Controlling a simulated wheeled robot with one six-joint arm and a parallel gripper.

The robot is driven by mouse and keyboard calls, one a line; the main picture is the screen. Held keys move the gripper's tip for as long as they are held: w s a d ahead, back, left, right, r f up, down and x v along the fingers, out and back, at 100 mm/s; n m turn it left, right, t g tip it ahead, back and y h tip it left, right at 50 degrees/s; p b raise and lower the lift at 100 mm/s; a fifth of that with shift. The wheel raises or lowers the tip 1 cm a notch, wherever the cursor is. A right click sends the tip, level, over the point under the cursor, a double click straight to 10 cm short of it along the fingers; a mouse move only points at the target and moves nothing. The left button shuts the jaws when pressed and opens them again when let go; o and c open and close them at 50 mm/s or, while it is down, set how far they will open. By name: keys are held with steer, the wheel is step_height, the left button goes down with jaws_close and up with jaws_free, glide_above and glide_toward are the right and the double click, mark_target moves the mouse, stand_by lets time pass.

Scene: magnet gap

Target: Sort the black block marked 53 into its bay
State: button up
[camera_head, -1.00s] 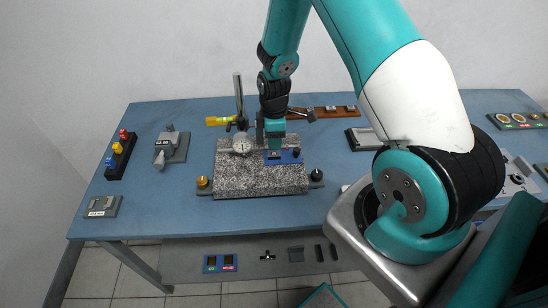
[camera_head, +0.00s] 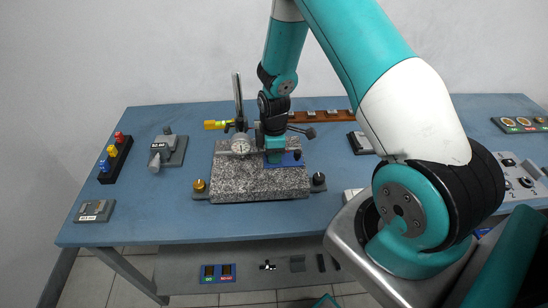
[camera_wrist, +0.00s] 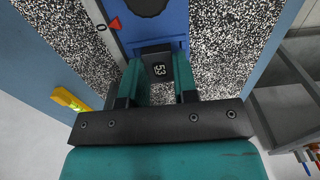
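The black block marked 53 (camera_wrist: 158,68) lies at the near end of a blue fixture (camera_wrist: 160,27) in the wrist view, number face showing. The fixture bears a red arrow and a 0 mark. My gripper (camera_wrist: 160,75) has a teal finger on either side of the block, and the block fills the space between the fingertips. In the head view my gripper (camera_head: 274,155) is low over the blue fixture (camera_head: 292,160) on the granite plate (camera_head: 245,187); the block is hidden there. A blue tray (camera_head: 217,280) with two dark bays, one labelled green and one red, sits below the tabletop.
A dial gauge (camera_head: 240,144) on a post stands just left of my gripper. A yellow level (camera_head: 216,125) is behind it. Brass and black knobs flank the plate. A grey clamp device (camera_head: 168,150) and a button strip (camera_head: 115,158) stand left.

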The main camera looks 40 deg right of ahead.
steer(key=c, duration=0.3)
steer(key=shift+r+p, duration=1.85)
steer(key=shift+r, duration=0.7)
